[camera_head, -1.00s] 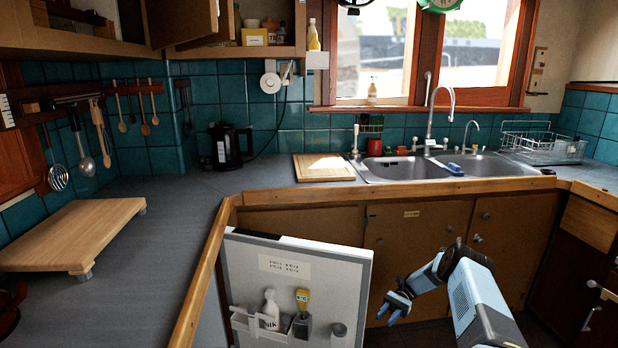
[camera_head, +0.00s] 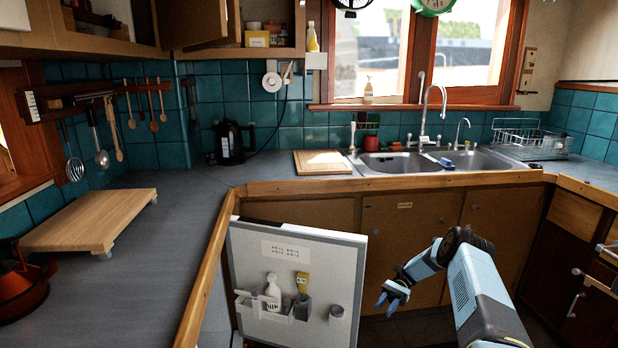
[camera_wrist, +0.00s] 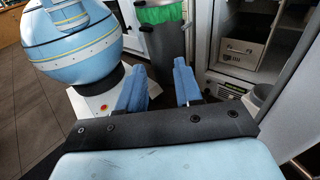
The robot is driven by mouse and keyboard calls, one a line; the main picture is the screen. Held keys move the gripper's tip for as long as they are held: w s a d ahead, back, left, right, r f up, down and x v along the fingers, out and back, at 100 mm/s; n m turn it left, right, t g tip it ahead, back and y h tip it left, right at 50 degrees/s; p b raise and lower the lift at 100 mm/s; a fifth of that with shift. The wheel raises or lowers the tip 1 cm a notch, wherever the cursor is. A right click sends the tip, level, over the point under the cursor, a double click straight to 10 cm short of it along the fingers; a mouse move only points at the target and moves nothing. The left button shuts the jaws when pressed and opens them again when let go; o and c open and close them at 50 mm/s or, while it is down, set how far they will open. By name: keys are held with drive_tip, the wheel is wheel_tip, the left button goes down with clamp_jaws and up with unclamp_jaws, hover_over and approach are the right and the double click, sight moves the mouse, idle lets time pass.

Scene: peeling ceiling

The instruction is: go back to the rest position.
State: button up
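My gripper (camera_head: 388,298) is at the lower middle of the head view, on the end of my bent blue arm. It hangs in the air to the right of the open white door, in front of the wooden cabinet fronts. In the wrist view my gripper (camera_wrist: 158,88) shows two blue fingers standing apart with nothing held between them.
The open fridge door (camera_head: 345,262) carries a milk bottle (camera_head: 272,287) and other items in its rack. The wrist view shows a bin with a green liner (camera_wrist: 160,14) beyond the fingers and a box (camera_wrist: 240,54) inside an open compartment. The counter (camera_head: 185,195) holds a wooden board (camera_head: 90,215).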

drive_tip(key=s+a+r+n+t+h, duration=0.1)
drive_tip(key=s+a+r+t+h, duration=0.15)
drive_tip(key=r, duration=1.05)
drive_tip(key=s+a+r+n+t+h, duration=0.1)
drive_tip(key=s+r+n+t+h, duration=0.15)
drive_tip(key=r, duration=1.15)
drive_tip(key=s+a+r+n+t+h, duration=0.1)
drive_tip(key=r+t+h, duration=0.15)
drive_tip(key=r, duration=1.05)
drive_tip(key=s+r+t+h, duration=0.2)
drive_tip(key=s+r+t, duration=0.1)
drive_tip(key=s+r, duration=0.5)
drive_tip(key=s+r+n+t+h, duration=0.1)
drive_tip(key=s+r+t, duration=0.2)
drive_tip(key=s, duration=0.9)
drive_tip(key=s+r+n+t, duration=0.2)
drive_tip(key=s+r+t, duration=0.1)
drive_tip(key=s, duration=0.9)
drive_tip(key=shift+d+t+h, duration=0.3)
drive_tip(key=shift+t+h, duration=0.05)
drive_tip(key=shift+t, duration=0.5)
drive_tip(key=shift+s+d+f+n, duration=0.1)
drive_tip(key=shift+s+f+n, duration=0.15)
drive_tip(key=shift+s, duration=0.45)
drive_tip(key=shift+o, duration=0.9)
drive_tip(key=shift+c, duration=0.2)
